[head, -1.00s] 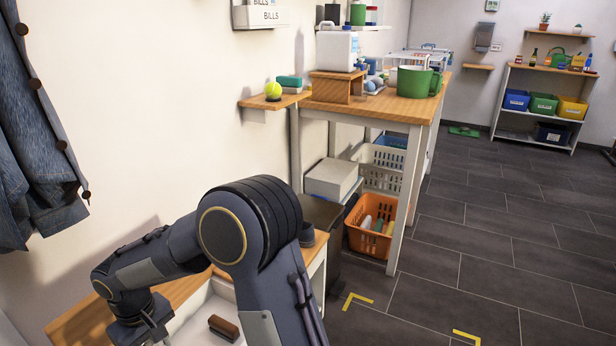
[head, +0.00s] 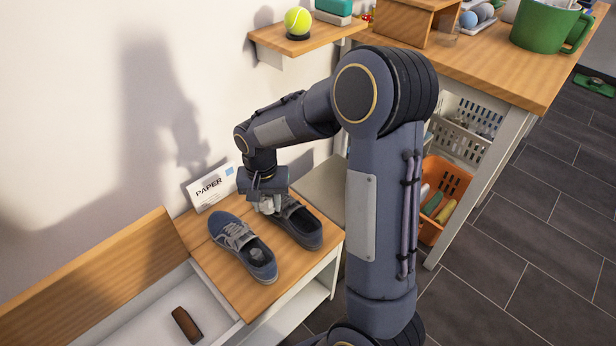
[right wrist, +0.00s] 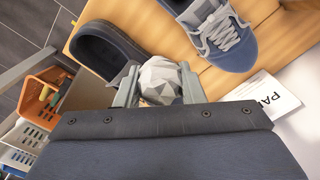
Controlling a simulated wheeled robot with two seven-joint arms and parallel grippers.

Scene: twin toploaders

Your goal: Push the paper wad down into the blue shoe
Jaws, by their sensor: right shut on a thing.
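The blue shoe (head: 236,238) stands on the wooden bench top, its opening toward the front right. A small greyish patch shows inside the opening; I cannot tell what it is. The blue shoe's laced front also shows in the right wrist view (right wrist: 226,38). My right gripper (head: 268,207) points down beside it, near the dark shoe (head: 308,232). In the right wrist view, the gripper (right wrist: 158,88) is shut on a crumpled pale grey paper wad (right wrist: 161,80). The wad covers part of the dark shoe; I cannot tell whether they touch. My left gripper is out of view.
A card reading PAPER (head: 212,188) stands by the wall behind the shoes. A white tray (head: 150,325) with a brown brush (head: 187,325) lies at the front left. An orange basket (head: 440,195) and a wooden table (head: 480,70) stand right.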

